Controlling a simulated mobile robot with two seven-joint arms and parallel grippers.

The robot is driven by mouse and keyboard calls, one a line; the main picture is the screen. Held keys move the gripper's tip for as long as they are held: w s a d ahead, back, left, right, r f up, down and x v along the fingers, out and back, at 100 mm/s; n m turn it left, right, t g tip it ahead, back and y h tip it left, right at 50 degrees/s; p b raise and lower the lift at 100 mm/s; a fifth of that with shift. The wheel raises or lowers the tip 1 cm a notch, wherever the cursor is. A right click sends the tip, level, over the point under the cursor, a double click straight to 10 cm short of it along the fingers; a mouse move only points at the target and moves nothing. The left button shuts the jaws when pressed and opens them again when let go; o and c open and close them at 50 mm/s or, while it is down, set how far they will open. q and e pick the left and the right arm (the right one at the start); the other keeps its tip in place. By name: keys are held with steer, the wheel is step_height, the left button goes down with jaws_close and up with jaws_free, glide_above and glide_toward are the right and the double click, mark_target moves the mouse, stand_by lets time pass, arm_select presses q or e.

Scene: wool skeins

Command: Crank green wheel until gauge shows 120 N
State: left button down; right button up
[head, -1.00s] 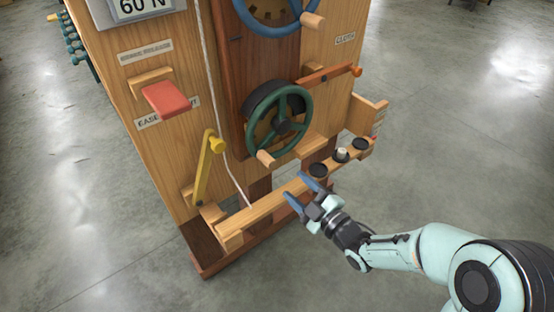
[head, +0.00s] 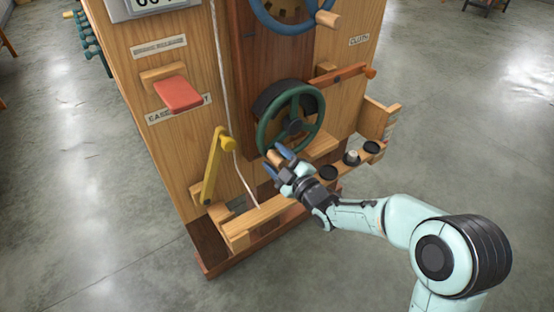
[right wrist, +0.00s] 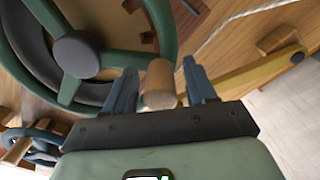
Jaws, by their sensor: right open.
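The green wheel (head: 292,119) is on the lower front of the wooden machine, with a dark hub. Its wooden crank handle (right wrist: 158,84) sticks out from the rim at the wheel's lower left. My right gripper (head: 276,160) is at this handle, and in the right wrist view its open blue fingers (right wrist: 174,88) stand on either side of the handle, with a gap visible on the right. The gauge (head: 150,8) is at the top left of the head view, cut off by the frame edge, so its full reading cannot be made out. My left gripper is not in view.
A blue wheel (head: 290,12) is above the green one. A red paddle (head: 179,95) and a yellow lever (head: 213,165) are to the left, an orange-tipped lever (head: 342,76) to the right. A wooden ledge with dark round cups (head: 328,173) runs below. A white cord hangs down the front.

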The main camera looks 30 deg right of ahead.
jaws_close()
